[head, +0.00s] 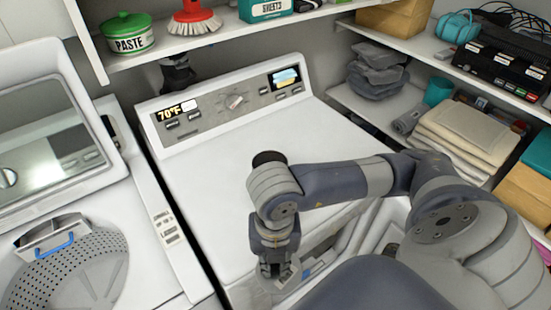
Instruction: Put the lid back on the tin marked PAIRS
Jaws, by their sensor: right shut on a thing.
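No tin marked PAIRS is in view. My left gripper is not in view.
The upper shelf (205,41) also holds a red brush (194,18) and a teal SHEETS box (265,9). An open washer (150,240) is at left. Right shelves hold folded towels (460,135) and a black device (500,70). The white machine top (215,170) is clear.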

